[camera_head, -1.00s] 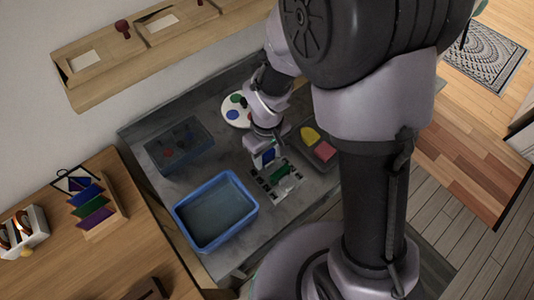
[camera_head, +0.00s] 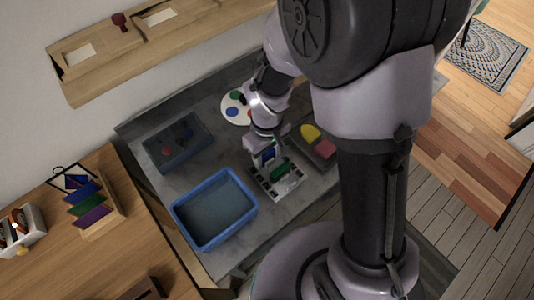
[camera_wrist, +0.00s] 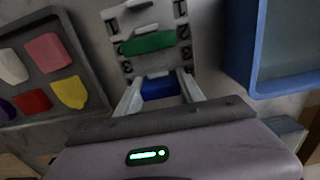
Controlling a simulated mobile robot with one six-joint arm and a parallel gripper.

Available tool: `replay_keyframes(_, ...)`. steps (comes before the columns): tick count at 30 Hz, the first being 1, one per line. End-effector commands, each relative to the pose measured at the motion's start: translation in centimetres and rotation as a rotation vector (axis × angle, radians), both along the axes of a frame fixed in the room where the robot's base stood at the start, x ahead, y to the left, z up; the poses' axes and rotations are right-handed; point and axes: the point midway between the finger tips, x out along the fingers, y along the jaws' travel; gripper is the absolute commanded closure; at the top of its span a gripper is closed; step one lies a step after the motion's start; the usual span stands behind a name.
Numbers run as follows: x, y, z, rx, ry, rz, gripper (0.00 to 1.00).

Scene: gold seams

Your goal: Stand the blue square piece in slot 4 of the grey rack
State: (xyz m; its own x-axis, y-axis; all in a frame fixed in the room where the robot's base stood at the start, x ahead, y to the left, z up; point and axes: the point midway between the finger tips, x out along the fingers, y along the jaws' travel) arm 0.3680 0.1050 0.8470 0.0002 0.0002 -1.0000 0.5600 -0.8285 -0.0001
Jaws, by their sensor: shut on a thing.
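The grey rack (camera_head: 290,186) lies on the grey worktop, with a green piece (camera_head: 280,169) standing in one of its slots. My gripper (camera_head: 264,158) points down at the rack's far left end. It is shut on the blue square piece (camera_head: 268,153). In the wrist view the blue piece (camera_wrist: 160,88) sits between the two fingers (camera_wrist: 158,80), beside the rack's near end (camera_wrist: 150,68). The green piece (camera_wrist: 148,42) is farther along the rack. Numbers mark the rack's edges, but the number at the blue piece is hidden. I cannot tell how deep its lower edge sits.
A blue bin (camera_head: 232,228) stands left of the rack. A dark tray with coloured pieces (camera_head: 322,150) is close on its right. A white round palette (camera_head: 233,115) and a grey tray (camera_head: 165,150) are farther back. A wooden holder (camera_head: 105,222) stands on the left table.

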Motion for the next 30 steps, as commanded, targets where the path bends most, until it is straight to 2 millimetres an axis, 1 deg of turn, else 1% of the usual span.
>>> replay_keyframes(7,0.0,0.0,0.0,0.0,0.0,0.0,0.99)
replay_keyframes(8,0.0,0.0,0.0,0.0,0.0,0.0,0.49)
replay_keyframes(9,0.0,0.0,0.0,0.0,0.0,0.0,0.41)
replay_keyframes(11,0.0,0.0,0.0,0.0,0.0,0.0,0.29)
replay_keyframes(21,0.0,0.0,0.1,0.0,0.0,0.0,0.29)
replay_keyframes(23,0.0,0.0,0.5,0.0,0.0,0.0,0.29)
replay_keyframes(30,0.0,0.0,2.6,0.0,0.0,0.0,0.29)
